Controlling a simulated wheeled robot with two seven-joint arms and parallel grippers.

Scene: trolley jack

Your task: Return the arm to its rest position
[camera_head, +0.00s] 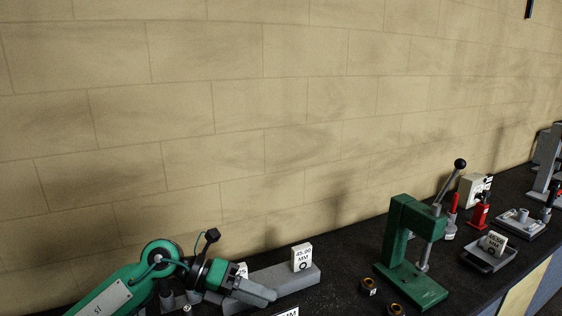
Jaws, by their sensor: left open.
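My left arm comes in from the lower left, green with a grey plate. Its gripper (262,291) points to the right, low over the dark bench. The jaws are open, and I see nothing held between them. The gripper is in front of a long grey block (284,279) and partly covers its left part. A white label block marked 45.00 MM (302,257) stands on that grey block, to the right of the gripper. My right gripper is not in view.
A green lever press (411,252) stands right of the gripper, with two small dark round parts (368,286) (395,309) before it. Farther right are a red jack-like tool (480,212) and a grey tray (487,262). A beige block wall (230,110) runs behind the bench.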

